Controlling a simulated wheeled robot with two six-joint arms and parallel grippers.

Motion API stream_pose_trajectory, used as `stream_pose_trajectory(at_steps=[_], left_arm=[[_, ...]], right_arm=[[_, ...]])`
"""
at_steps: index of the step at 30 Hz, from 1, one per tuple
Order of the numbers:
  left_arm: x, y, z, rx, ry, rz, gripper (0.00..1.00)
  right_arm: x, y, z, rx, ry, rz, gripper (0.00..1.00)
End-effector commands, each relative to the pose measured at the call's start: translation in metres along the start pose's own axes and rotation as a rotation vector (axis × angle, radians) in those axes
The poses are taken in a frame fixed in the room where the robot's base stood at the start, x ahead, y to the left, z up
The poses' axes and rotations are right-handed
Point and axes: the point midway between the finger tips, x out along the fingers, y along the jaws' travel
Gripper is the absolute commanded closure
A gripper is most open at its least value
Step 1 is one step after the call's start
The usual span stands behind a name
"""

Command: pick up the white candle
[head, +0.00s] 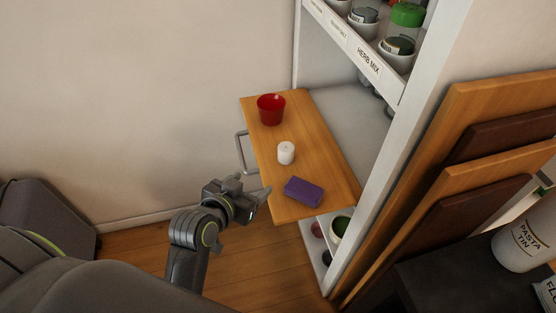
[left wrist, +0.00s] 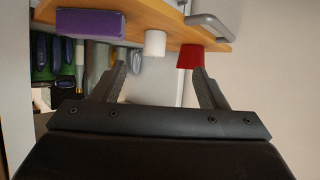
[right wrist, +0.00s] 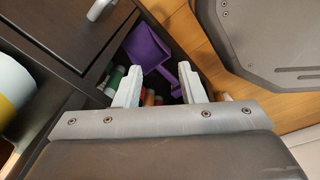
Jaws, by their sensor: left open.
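The white candle (head: 286,153) stands upright on a wooden board (head: 316,146) that juts out from the white shelf unit, between a red cup and a purple block. My left gripper (head: 258,194) is at the board's left edge, apart from the candle and left of the purple block. In the left wrist view the candle (left wrist: 155,42) shows beyond and between the open, empty fingers (left wrist: 163,80). My right gripper (right wrist: 180,82) is not in the head view. In the right wrist view its fingers are apart with nothing between them, above a dark open drawer.
The red cup (head: 271,109) stands behind the candle and the purple block (head: 304,190) lies in front. A metal handle (head: 241,151) sticks out at the board's left edge. The shelf's white upright (head: 377,157) rises on the right. A purple dustpan (right wrist: 148,50) lies in the drawer.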

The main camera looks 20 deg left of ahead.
Motion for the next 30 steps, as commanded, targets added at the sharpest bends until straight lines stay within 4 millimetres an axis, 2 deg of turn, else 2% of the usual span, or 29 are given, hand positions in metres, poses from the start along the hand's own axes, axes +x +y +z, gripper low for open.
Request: stream_pose_trajectory(at_steps=[1,4,8,21,25,30], left_arm=[[-0.001,0.003,-0.013,0.003,0.045,0.004,0.33],[0.000,0.005,-0.027,0.008,0.085,0.008,0.33],[0.018,0.006,-0.029,0.010,0.086,0.008,0.33],[0.096,0.007,-0.035,0.010,0.084,0.008,0.33],[0.111,0.007,-0.036,0.009,0.084,0.007,0.33],[0.118,0.007,-0.036,0.009,0.083,0.006,0.33]], right_arm=[[0.003,0.000,0.001,0.000,-0.001,0.000,0.64],[0.002,0.001,0.001,-0.001,-0.001,0.002,0.64],[0.000,0.002,0.000,-0.001,-0.001,0.002,0.64],[-0.004,0.002,0.000,-0.001,-0.002,0.002,0.64],[-0.004,0.002,0.000,-0.001,-0.002,0.002,0.64],[-0.004,0.002,0.000,-0.001,-0.002,0.002,0.64]])
